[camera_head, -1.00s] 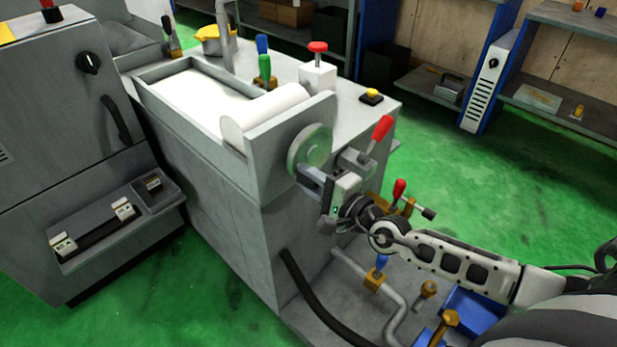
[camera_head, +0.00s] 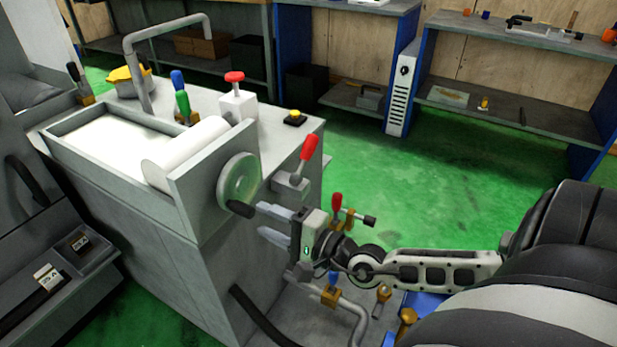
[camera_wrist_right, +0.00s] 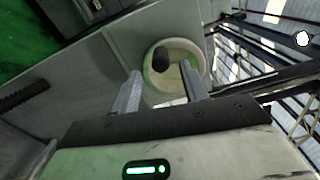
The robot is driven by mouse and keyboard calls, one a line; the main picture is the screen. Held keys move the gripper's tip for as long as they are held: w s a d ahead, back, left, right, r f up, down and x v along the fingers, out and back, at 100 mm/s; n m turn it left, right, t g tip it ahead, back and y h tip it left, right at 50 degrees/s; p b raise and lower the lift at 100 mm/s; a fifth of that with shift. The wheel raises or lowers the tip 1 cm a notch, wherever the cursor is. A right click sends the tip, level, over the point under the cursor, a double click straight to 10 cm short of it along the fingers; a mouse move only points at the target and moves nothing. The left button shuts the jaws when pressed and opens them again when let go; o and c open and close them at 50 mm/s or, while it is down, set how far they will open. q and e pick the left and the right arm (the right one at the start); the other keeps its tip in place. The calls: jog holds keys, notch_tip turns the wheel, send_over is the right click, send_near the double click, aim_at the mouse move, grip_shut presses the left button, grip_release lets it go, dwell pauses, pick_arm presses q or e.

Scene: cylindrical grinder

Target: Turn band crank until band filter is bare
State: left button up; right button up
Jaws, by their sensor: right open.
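The band crank is a pale round disc (camera_head: 238,180) on the end of the grey tank, with a dark handle (camera_head: 240,208) sticking out low on it. It also shows in the wrist view, with the handle (camera_wrist_right: 160,60) in front of the disc. My right gripper (camera_head: 260,220) is open and empty, just right of the handle. In the wrist view the handle appears between the open fingertips (camera_wrist_right: 160,72), beyond them. The band filter (camera_head: 115,145) is white in the trough, with a white roll (camera_head: 187,153) at the crank end. My left gripper is out of view.
A red-handled lever (camera_head: 308,147) stands close above my right gripper, and a red valve handle (camera_head: 337,204) behind it. Green floor lies open to the right.

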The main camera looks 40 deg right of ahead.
jog(key=v, duration=0.9)
jog(key=shift+s+d, duration=0.1)
jog(key=shift+s, duration=0.05)
